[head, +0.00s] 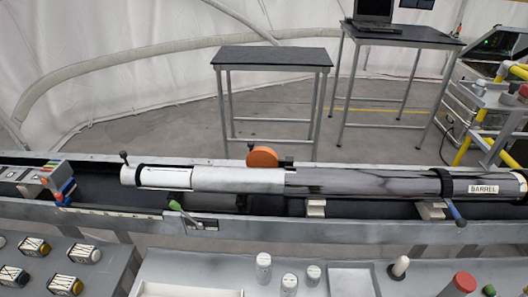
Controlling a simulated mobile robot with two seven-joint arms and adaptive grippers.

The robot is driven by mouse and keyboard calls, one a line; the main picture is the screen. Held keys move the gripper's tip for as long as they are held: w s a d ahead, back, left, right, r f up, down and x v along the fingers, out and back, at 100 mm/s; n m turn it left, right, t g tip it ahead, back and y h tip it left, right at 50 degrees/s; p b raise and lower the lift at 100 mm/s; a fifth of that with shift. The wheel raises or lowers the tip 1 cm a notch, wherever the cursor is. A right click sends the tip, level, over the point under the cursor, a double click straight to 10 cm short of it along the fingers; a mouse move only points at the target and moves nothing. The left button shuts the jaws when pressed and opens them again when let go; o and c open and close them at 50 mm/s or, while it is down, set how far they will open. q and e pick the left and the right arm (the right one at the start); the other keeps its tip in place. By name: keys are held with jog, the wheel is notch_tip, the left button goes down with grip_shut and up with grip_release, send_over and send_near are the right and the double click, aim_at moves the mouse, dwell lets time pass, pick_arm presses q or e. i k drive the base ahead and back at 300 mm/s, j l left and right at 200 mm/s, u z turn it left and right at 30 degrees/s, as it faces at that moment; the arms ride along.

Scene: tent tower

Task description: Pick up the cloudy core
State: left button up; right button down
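No label in view reads cloudy core, so I cannot tell for sure which thing it is. A long cylinder lies level along the trough across the middle. Its left part is a pale whitish-grey tube (237,180), and its right part is a dark glossy tube (375,182) marked "BARREL". Three small pale cylinders stand upright on the front bench: one on the left (263,268), one in the middle (289,284) and one on the right (313,276). Their small labels are too small to read. Neither of my grippers is in view.
The long trough (100,212) crosses the view, with an orange disc (262,157) at its back edge. Several labelled blocks (34,246) sit at front left. Two dark-topped tables (272,57) stand behind.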

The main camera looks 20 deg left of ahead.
aim_at(161, 177)
jog(key=u, duration=1.25)
